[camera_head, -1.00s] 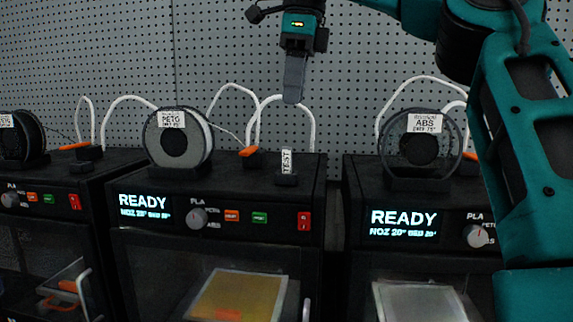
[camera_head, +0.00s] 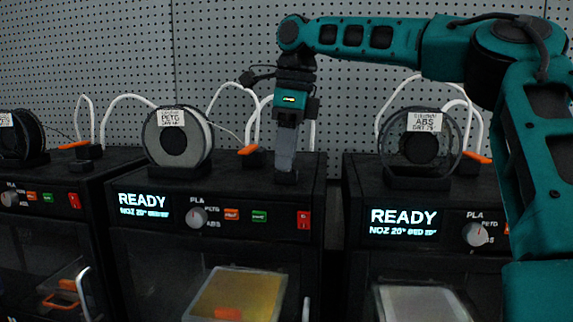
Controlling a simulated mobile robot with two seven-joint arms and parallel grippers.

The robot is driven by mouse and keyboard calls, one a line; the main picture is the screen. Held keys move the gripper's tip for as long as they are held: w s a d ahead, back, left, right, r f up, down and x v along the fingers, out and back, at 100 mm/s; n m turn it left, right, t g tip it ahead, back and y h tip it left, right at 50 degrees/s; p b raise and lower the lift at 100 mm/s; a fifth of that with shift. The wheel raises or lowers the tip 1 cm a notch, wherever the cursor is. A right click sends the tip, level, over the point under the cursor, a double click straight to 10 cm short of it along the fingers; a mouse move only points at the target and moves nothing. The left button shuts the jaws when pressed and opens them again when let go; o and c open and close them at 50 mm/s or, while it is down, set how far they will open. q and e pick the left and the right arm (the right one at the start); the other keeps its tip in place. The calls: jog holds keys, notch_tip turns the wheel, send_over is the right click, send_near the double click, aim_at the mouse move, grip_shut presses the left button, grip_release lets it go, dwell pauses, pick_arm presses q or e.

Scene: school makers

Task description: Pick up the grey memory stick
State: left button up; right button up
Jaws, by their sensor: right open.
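My right gripper (camera_head: 286,165) points straight down over the right part of the middle printer's top (camera_head: 240,183). Its grey fingers are open and seen edge-on. They cover the spot where a small upright stick with a light label stood in the earlier frame, so the stick is hidden now. I cannot tell whether the fingers are around it or just in front of it. The stick's small black base (camera_head: 287,179) shows at the fingertips. My left gripper is not in view.
A PETG spool (camera_head: 198,150) stands left of the gripper on the same printer, with an orange-tipped part (camera_head: 248,150) between. An ABS spool (camera_head: 452,145) stands on the right printer. White tubes (camera_head: 222,92) arch behind. A grey pegboard (camera_head: 230,40) closes the back.

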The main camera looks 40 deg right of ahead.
grip_shut()
dwell(0.3)
jog(key=shift+r, duration=0.15)
